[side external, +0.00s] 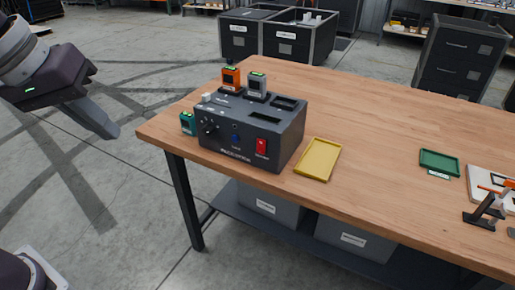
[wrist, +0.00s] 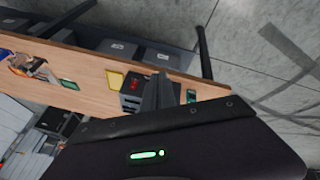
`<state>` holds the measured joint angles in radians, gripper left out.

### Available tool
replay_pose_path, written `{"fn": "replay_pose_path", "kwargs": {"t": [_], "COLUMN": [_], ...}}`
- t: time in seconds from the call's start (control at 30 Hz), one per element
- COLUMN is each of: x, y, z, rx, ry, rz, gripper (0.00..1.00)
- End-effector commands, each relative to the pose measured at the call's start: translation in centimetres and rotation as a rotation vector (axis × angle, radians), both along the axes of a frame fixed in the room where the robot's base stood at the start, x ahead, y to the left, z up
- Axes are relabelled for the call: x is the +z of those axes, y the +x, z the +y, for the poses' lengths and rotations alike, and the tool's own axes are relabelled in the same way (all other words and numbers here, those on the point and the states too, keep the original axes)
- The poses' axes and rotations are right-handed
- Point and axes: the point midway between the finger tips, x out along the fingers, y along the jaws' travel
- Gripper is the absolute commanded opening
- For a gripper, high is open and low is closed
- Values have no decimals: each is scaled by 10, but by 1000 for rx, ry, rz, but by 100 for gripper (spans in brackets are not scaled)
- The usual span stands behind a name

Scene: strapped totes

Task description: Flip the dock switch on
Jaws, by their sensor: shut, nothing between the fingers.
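A dark grey dock (side external: 252,131) stands on the left end of the wooden table. I cannot tell the switch's position. An orange device (side external: 231,79) and a grey device (side external: 257,85) stand in slots on its top. My gripper (side external: 113,132) is shut and empty, in the air left of the table, apart from the dock. In the wrist view the shut fingers (wrist: 165,82) partly cover the dock (wrist: 134,87).
A teal device (side external: 187,123) is on the table left of the dock. A yellow tray (side external: 318,159) lies right of the dock, and a green tray (side external: 439,162) farther right. Orange and black parts lie at the right edge. The middle of the wooden table (side external: 385,125) is clear.

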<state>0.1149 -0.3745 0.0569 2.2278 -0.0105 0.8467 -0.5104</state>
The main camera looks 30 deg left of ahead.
Motion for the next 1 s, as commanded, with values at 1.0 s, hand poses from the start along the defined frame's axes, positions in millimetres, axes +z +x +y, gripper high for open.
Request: {"fn": "replay_pose_path", "kwargs": {"t": [1.0], "x": [-132], "y": [235], "z": [-98], "rx": [1041], "ry": [-368], "rz": [129], "gripper": [0]}}
